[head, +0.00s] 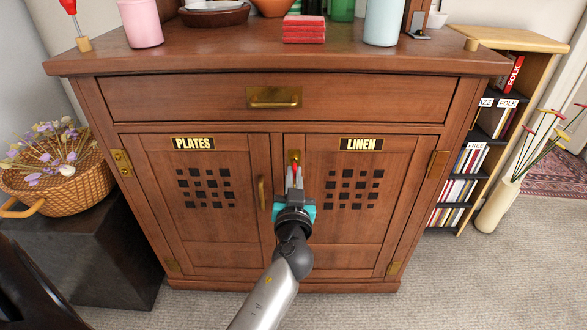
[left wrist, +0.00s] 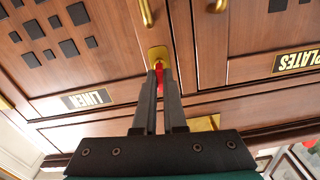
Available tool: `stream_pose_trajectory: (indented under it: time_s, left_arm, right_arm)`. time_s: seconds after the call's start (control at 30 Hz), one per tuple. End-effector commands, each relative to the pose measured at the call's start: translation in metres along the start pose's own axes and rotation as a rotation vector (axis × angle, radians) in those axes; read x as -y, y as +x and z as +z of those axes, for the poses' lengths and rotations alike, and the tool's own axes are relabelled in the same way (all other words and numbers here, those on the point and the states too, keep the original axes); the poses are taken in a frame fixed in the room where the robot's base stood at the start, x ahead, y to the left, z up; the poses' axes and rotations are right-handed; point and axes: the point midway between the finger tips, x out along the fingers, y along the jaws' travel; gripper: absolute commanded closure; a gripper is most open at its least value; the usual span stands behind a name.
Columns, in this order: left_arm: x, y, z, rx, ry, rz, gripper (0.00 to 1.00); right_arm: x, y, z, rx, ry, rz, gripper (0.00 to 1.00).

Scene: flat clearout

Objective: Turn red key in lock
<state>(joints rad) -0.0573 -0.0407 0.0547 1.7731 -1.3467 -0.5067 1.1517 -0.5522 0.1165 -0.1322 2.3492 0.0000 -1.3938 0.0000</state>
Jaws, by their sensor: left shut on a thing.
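The red key (head: 294,169) is at the brass lock plate (head: 294,156) near the top left corner of the door labelled LINEN (head: 361,144). My left gripper (head: 294,180) is shut on the key in front of this door. In the left wrist view the red key (left wrist: 160,73) shows between the fingertips (left wrist: 160,80), against the brass lock plate (left wrist: 158,54). The fingers hide most of the key, so its angle in the lock is hard to tell. Both doors look closed. My right gripper is not in view.
The door labelled PLATES (head: 193,144) has a brass handle (head: 261,193) close to the left of my gripper. A drawer handle (head: 274,97) is above. A wicker basket (head: 45,188) stands left; a bookshelf (head: 485,130) and a vase (head: 497,205) stand right. Carpet is clear in front.

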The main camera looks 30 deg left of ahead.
Motion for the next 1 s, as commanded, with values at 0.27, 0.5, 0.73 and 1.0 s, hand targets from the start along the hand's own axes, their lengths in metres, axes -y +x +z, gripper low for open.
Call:
stream_pose_trajectory:
  time_s: [0.27, 0.5, 0.73, 1.0]
  left_arm:
    - [0.0003, 0.0005, -0.0007, -0.002, -0.054, 0.0, 1.0]
    - [0.0004, 0.0004, -0.0005, -0.001, -0.128, -0.001, 0.88]
    - [0.0001, 0.0002, -0.0004, -0.001, -0.123, 0.0, 0.62]
    - [0.0001, 0.0001, 0.0, 0.0, -0.122, 0.0, 0.57]
  right_arm:
    - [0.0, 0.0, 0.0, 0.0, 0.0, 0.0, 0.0]
    - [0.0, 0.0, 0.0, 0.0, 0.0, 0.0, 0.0]
    - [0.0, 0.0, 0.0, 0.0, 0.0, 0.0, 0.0]
    - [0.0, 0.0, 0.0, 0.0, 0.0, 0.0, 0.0]
